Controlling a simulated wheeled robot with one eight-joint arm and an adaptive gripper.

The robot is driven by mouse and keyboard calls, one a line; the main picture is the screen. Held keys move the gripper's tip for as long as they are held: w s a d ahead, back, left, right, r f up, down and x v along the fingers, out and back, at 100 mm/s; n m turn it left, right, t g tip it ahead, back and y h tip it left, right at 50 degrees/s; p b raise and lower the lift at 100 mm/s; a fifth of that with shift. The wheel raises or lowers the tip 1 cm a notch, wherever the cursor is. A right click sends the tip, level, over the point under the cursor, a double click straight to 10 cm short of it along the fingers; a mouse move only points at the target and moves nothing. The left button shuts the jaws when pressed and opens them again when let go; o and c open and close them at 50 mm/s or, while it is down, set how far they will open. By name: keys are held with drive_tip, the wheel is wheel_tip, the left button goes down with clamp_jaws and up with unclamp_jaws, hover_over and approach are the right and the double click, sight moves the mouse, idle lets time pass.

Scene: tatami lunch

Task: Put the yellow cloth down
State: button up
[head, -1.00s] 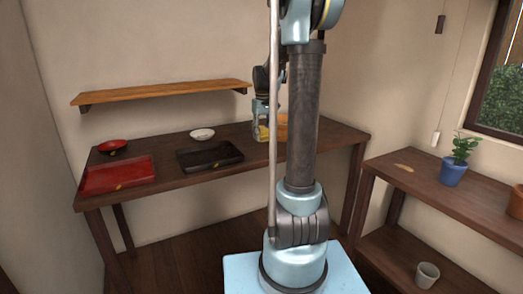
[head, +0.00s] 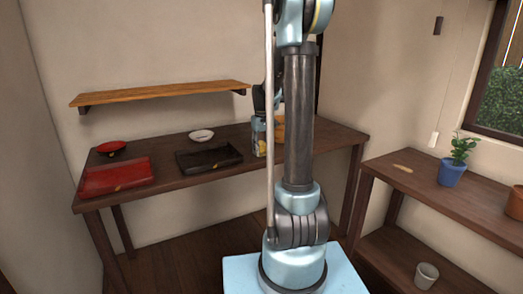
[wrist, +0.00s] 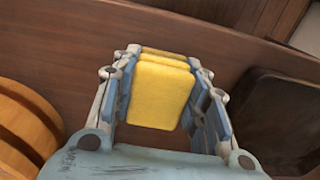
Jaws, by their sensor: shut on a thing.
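The yellow cloth (wrist: 160,97) is a folded, thick pad between the two fingers of my gripper (wrist: 162,76) in the wrist view. My gripper is shut on it, with a finger against each side. In the head view my gripper (head: 260,148) is low over the dark wooden table (head: 150,196), right of the black tray, and only a small bit of yellow shows there. I cannot tell whether the cloth touches the table.
The black tray (head: 212,163) lies close by; it also shows in the wrist view (wrist: 275,120). A round wooden container (wrist: 24,125) stands on the other side. A white bowl (head: 201,136), red bowl (head: 111,149) and red tray (head: 110,178) are farther left. A shelf (head: 160,93) hangs above.

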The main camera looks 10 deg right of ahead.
sight(262, 144)
drive_tip(key=o, duration=1.3)
wheel_tip(262, 144, up, 11)
drive_tip(key=shift+r, duration=0.15)
drive_tip(key=s+f+m+t, duration=0.1)
drive_tip(key=s+f+m, duration=0.15)
drive_tip(key=s, duration=1.75)
drive_tip(key=shift+m+t, duration=0.45)
drive_tip(key=shift+t, duration=0.15)
drive_tip(key=s+f, duration=0.8)
drive_tip(key=s, duration=0.1)
drive_tip(key=s+f, duration=0.4)
drive_tip(key=shift+s+a+f, duration=0.1)
drive_tip(key=shift+s+a, duration=0.1)
drive_tip(key=shift+s, duration=0.15)
